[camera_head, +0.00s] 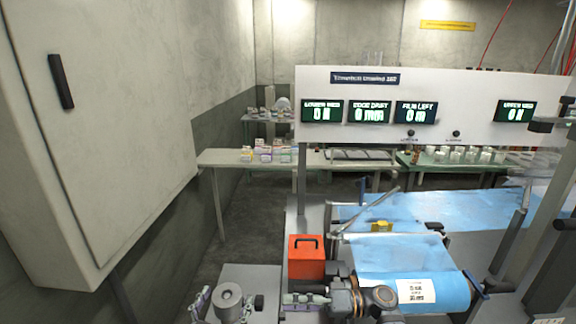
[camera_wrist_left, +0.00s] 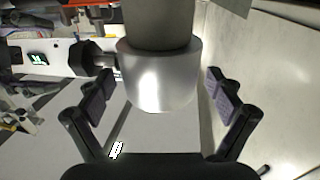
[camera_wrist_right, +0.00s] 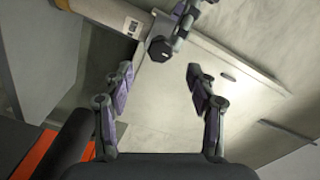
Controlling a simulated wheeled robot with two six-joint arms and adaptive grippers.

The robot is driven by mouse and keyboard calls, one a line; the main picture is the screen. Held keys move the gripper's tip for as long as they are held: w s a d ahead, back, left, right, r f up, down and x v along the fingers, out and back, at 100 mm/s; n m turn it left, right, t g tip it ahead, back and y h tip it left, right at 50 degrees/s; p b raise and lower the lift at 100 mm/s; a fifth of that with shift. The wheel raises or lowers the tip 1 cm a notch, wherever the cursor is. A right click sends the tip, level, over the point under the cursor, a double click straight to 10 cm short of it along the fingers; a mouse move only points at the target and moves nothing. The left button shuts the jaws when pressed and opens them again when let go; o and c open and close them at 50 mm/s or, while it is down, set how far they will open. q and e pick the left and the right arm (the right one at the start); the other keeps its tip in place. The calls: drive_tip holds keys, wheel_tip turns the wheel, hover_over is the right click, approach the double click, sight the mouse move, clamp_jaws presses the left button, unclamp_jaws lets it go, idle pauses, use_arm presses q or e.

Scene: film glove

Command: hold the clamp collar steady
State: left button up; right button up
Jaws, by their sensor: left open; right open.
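The clamp collar (camera_head: 229,302) is a grey metal ring on a thicker grey post at the bottom of the head view. In the left wrist view the collar (camera_wrist_left: 160,80) is shiny silver, with a dark knob (camera_wrist_left: 90,58) on its side. My left gripper (camera_head: 224,307) is open, with one finger on each side of the collar and visible gaps. My right gripper (camera_head: 303,299) is open and empty, to the right of the collar. In the right wrist view a dark hexagonal knob (camera_wrist_right: 160,48) shows beyond its fingertips, near my left gripper's finger.
A red box (camera_head: 306,262) stands behind my right gripper. A blue film roll (camera_head: 446,290) with a white label lies to the right. A grey cabinet (camera_head: 100,140) fills the left side. A white panel with displays (camera_head: 430,135) spans the back right.

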use_arm(q)
drive_tip(key=v, duration=1.2)
